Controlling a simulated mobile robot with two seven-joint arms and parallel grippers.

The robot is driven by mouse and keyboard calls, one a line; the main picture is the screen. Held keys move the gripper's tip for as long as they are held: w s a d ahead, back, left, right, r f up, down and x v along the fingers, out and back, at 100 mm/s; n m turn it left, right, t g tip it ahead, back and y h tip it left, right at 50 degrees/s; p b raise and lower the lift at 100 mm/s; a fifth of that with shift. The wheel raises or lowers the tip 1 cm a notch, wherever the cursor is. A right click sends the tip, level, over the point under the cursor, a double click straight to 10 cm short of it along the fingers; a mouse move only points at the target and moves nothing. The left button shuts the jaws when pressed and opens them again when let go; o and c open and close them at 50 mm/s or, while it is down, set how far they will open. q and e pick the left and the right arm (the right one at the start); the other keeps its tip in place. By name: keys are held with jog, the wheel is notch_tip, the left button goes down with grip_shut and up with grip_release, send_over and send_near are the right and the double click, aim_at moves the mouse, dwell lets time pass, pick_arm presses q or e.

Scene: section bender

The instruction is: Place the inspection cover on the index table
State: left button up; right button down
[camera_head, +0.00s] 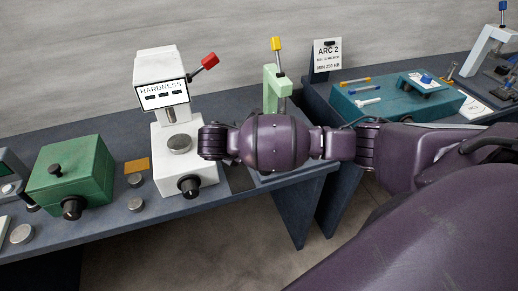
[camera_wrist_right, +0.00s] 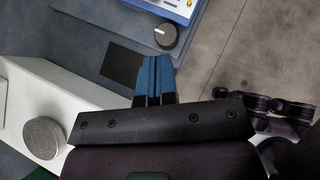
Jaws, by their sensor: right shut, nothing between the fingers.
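I cannot pick out the inspection cover or the index table with certainty. A flat teal plate with a blue knob (camera_head: 425,84) lies on top of a teal box (camera_head: 385,108) at the right in the head view and may be the cover. In the right wrist view my right gripper (camera_wrist_right: 153,78) has its blue fingers together with nothing between them, over the bench beside a dark square pad (camera_wrist_right: 123,62). In the head view my right arm reaches in from the right, and its fingers are hidden. My left gripper is not in view.
A white hardness tester (camera_head: 165,82) with a silver disc (camera_head: 179,144) stands beside my right wrist; its base (camera_wrist_right: 50,90) shows in the wrist view. A light green press (camera_head: 272,88) is behind my arm. A green box (camera_head: 72,172) stands left. A gap separates the two benches.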

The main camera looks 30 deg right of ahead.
jog(key=x, duration=1)
jog(key=shift+d, duration=0.1)
jog(key=shift+w+d+r, duration=0.1)
jog(key=shift+w+d, duration=0.05)
jog(key=shift+d, duration=0.4)
jog(key=shift+w+d+r, duration=0.1)
jog(key=shift+w+d, duration=0.05)
jog(key=shift+d, duration=0.35)
jog(key=shift+w+d+f, duration=0.1)
jog(key=shift+w+d, duration=0.1)
jog(key=shift+d, duration=0.45)
